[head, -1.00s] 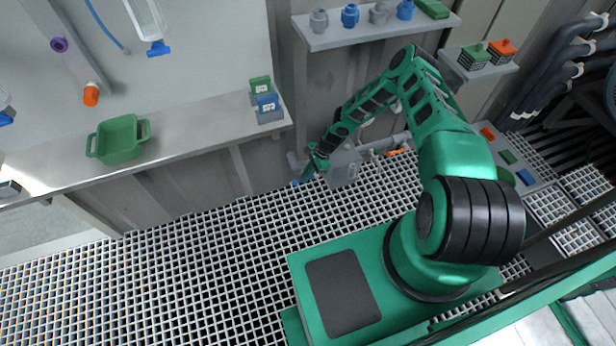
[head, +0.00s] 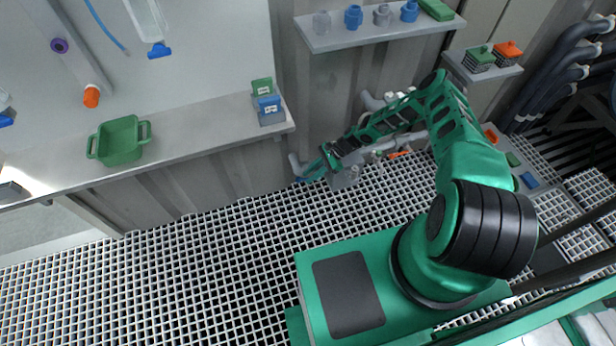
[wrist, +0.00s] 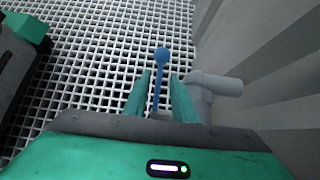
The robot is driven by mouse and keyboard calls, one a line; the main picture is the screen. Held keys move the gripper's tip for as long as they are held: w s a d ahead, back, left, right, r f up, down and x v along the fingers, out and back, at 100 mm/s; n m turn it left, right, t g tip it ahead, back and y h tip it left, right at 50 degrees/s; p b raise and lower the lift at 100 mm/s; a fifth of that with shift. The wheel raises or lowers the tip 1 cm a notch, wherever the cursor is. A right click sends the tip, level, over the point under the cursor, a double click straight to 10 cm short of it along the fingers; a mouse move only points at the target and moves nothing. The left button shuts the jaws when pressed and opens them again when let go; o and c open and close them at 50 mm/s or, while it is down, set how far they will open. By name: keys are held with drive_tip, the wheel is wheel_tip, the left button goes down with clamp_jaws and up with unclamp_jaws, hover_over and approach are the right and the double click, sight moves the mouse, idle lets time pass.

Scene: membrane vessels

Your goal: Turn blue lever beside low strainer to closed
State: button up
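The blue lever (wrist: 161,56) shows in the wrist view as a thin blue stem with a round knob, standing out past my fingertips. My gripper (wrist: 160,80) is open, with one green finger on each side of the stem. A gap shows between each finger and the stem, so I cannot see a firm grip. In the head view my gripper (head: 322,166) is low by the wall, and blue shows at its tip; lever and fingers are hard to part there. The strainer is not clearly made out. A grey pipe (wrist: 218,84) lies just right of the fingers.
Grey pipework (head: 295,163) runs low along the wall, with an orange handle (head: 399,154) further right. A workbench (head: 200,133) bears a green bin (head: 119,143). A shelf (head: 375,31) hangs above my arm. The grating floor (head: 190,270) is open to the left.

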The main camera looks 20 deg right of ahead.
drive_tip(key=shift+s, duration=0.1)
drive_tip(key=shift+d, duration=0.1)
drive_tip(key=v, duration=1)
drive_tip(key=shift+d+r, duration=0.15)
drive_tip(key=shift+r, duration=0.05)
drive_tip(key=shift+c, duration=0.6)
